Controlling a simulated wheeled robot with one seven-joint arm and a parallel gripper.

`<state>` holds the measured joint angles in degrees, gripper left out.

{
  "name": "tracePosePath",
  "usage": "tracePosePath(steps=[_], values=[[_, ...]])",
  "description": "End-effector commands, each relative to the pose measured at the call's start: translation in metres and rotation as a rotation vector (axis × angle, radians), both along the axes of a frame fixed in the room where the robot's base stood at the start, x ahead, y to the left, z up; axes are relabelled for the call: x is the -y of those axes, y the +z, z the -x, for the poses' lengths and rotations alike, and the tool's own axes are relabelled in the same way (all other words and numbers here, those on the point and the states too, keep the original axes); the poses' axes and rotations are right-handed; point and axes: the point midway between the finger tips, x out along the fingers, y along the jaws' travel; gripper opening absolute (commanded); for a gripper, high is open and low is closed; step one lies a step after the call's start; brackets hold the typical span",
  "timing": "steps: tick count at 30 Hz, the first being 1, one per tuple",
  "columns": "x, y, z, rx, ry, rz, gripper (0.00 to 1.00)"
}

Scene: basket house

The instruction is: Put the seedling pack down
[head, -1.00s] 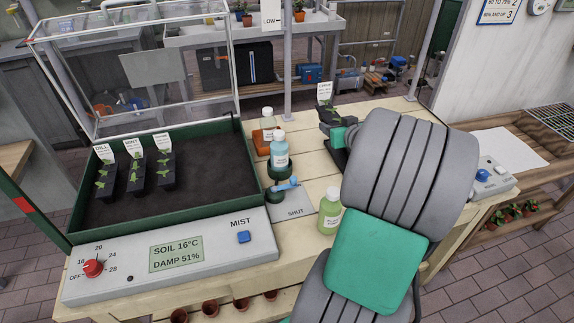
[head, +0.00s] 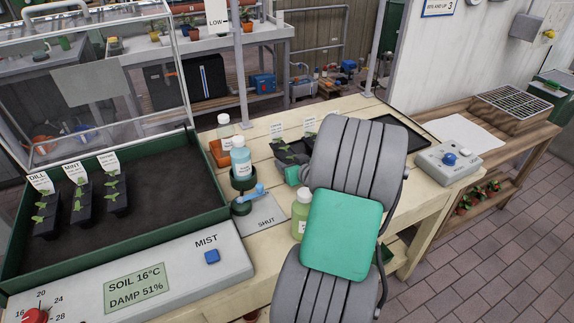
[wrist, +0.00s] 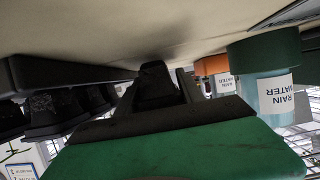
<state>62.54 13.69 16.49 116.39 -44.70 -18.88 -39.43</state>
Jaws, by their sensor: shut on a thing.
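Dark seedling packs (head: 288,151) with green sprouts and white labels show at the middle of the bench in the head view, left of my arm. My gripper (head: 298,174) is just in front of them, partly hidden by my arm. In the wrist view its jaws (wrist: 160,88) are shut on a dark piece, which I take to be a seedling pack. More dark cells (wrist: 60,108) show at the left there. I cannot tell whether the held pack touches the bench. Three other packs, dill, mint (head: 80,198) and one more, stand in the soil bed.
Rain water bottles (head: 241,158) stand left of my gripper, with a blue-handled valve (head: 250,197) nearby. A green bottle (head: 300,214) is close to my arm. A black tray (head: 408,138) lies right of it. A control box (head: 447,160) sits farther right.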

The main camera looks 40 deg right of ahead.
Motion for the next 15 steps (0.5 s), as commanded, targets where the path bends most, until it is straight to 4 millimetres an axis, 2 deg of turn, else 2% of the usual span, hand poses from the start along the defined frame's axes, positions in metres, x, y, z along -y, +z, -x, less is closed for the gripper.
tracePosePath(steps=[1, 11, 12, 15], values=[[0.0000, -0.0054, -0.0004, 0.001, 0.001, 0.000, 0.00], [-0.0003, -0.0092, -0.0007, 0.001, 0.002, 0.003, 0.00], [-0.0004, -0.0079, -0.0007, 0.001, 0.002, 0.002, 0.48], [-0.0006, -0.0080, -0.0006, 0.001, 0.002, 0.002, 0.56]])
